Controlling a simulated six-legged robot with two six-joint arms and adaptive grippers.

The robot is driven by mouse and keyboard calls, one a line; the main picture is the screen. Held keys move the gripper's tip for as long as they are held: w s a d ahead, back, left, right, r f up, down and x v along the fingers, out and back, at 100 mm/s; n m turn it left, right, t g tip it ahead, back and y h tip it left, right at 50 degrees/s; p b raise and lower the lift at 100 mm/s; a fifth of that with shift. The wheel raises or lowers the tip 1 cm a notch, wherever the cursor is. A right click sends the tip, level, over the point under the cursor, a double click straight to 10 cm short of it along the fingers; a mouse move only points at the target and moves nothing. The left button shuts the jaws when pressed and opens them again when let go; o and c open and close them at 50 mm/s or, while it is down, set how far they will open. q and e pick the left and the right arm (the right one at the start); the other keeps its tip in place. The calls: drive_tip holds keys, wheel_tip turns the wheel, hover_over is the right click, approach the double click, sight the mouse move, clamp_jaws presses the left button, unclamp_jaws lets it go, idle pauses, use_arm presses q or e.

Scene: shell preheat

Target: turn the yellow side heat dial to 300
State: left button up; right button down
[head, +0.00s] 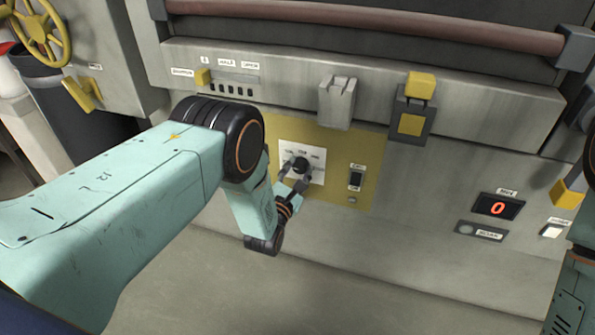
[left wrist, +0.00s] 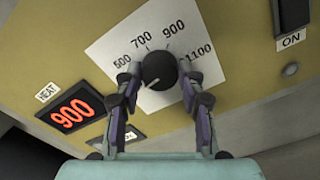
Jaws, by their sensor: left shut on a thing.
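The heat dial (head: 300,164) is a round black knob on a white scale plate (head: 288,150) on the yellow panel. In the left wrist view the dial (left wrist: 159,70) has a pale mark toward its lower left. Its plate reads 500, 700, 900 and 1100; no 300 shows, and the fingers cover part of the plate. A red heat display (left wrist: 72,114) reads 900. My left gripper (head: 295,178) is shut on the dial, one finger on each side, as the left wrist view (left wrist: 158,80) also shows. My right gripper is not in view.
An ON switch (head: 355,180) sits right of the dial. A grey bracket (head: 338,102) juts out above, with a yellow-topped lever (head: 420,86) to its right. A second display (head: 498,208) reads 0. A yellow handwheel (head: 40,35) stands at the far left.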

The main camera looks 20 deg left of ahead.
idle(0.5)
use_arm(q)
drive_tip(key=o, duration=1.2)
drive_tip(key=shift+c, duration=0.2)
drive_tip(key=s, duration=1.2)
drive_tip(key=shift+a, duration=0.15)
